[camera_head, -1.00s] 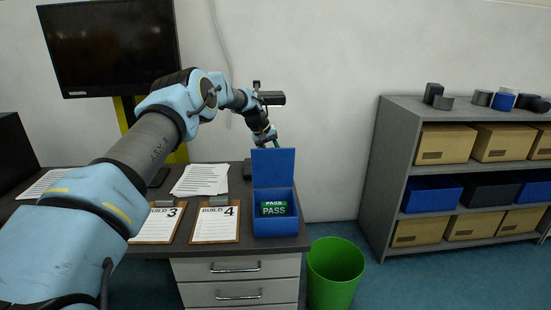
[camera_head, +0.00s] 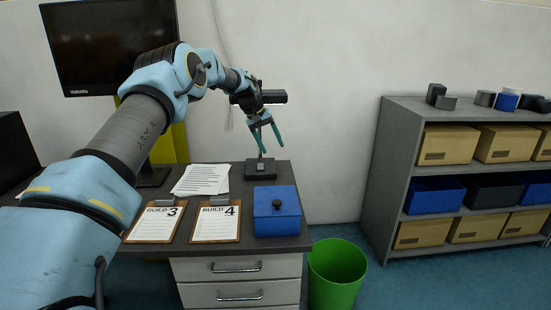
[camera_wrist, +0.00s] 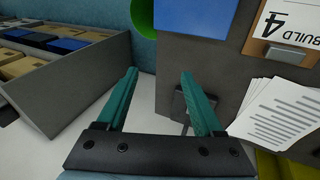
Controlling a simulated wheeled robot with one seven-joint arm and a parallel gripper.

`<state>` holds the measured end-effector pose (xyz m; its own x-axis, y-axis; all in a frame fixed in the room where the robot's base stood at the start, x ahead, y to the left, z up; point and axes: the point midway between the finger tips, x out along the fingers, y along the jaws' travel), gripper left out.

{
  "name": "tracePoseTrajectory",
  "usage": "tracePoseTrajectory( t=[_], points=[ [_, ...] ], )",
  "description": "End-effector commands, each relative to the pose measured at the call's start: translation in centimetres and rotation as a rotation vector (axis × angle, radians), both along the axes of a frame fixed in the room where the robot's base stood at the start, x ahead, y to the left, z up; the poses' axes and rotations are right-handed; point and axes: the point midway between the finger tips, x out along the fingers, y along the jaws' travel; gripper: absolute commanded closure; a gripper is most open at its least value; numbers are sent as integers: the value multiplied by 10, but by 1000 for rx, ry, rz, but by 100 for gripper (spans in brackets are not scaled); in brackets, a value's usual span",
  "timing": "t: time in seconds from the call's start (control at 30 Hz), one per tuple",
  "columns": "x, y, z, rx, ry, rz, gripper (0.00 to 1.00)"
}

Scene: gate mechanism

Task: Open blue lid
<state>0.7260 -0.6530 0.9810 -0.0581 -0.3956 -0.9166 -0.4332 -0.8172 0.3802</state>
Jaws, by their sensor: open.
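The blue lid (camera_head: 263,196) lies shut on top of the blue box (camera_head: 278,229) at the right end of the desk. A small dark knob (camera_head: 277,203) sits on the lid. The wrist view shows only part of the blue box and lid (camera_wrist: 195,16) at the top edge. My gripper (camera_head: 271,149) has its two teal fingers spread, pointing down, with nothing between them. It hangs in the air above and behind the lid, apart from it. The fingers also show in the wrist view (camera_wrist: 159,72). The inside of the box is hidden.
A dark stand (camera_head: 261,170) is on the desk behind the box, under my gripper. Clipboards marked 3 (camera_head: 156,224) and 4 (camera_head: 216,225) and loose papers (camera_head: 201,180) lie left. A green bin (camera_head: 336,275) and shelf (camera_head: 382,180) are at the right.

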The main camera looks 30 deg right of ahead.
Motion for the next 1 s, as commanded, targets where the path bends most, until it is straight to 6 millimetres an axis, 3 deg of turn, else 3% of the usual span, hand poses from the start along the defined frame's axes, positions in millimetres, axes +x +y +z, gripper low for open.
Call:
tracePoseTrajectory(
  t=[0.3,0.87,1.0],
  points=[
    [3,18,39,1,0,0,31],
    [3,19,43,1,0,0,31],
    [3,28,45,11,-7,6,31]
  ],
)
